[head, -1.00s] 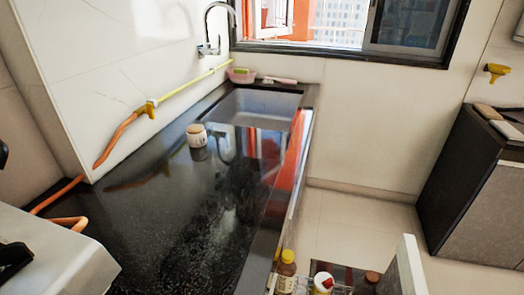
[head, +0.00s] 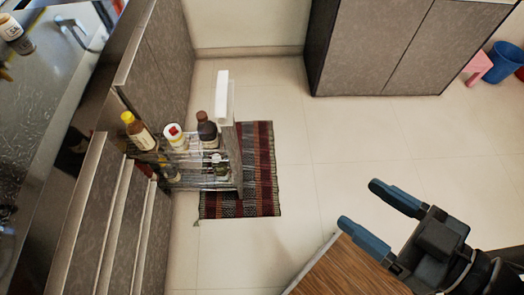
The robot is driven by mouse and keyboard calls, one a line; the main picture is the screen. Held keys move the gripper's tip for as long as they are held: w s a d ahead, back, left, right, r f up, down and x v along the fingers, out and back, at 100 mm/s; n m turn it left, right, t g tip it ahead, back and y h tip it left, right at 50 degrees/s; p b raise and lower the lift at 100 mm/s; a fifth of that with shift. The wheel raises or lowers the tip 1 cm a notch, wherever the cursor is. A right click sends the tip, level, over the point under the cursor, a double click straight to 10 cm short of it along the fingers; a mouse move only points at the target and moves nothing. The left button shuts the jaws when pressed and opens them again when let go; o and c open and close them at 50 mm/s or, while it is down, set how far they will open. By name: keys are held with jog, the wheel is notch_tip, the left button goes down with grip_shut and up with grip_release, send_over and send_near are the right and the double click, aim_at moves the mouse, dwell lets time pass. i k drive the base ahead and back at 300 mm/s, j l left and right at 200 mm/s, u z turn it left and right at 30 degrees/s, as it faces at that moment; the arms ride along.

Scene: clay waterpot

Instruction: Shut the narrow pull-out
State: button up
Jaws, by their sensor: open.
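The narrow pull-out (head: 233,150) stands open, drawn out to the right from the dark counter's cabinet front. Its upright front panel has a white top edge, and its wire shelves hold several bottles and a white jar (head: 175,137). A yellow-capped bottle (head: 138,131) is near the cabinet and a dark brown bottle (head: 207,130) is near the front panel. My gripper (head: 358,203) is at the lower right, open and empty, its blue fingers pointing up and left. It is clear of the pull-out, with floor showing between them.
A striped rug (head: 262,165) lies on the tiled floor beneath and beside the pull-out. Closed drawers (head: 110,220) are at the left. A wood-grained surface (head: 345,272) is below my gripper. A grey cabinet (head: 390,45), pink stool (head: 478,66) and blue bin (head: 505,62) stand farther back.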

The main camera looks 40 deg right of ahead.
aim_at(224, 116)
jog(key=k+l, duration=0.2)
jog(key=l, duration=0.15)
jog(key=k+l+u, duration=0.1)
jog(key=l, duration=0.25)
jog(key=i+l+z, duration=0.1)
jog(key=l, duration=0.25)
jog(key=i+l+z, duration=0.1)
jog(key=i+l, duration=0.2)
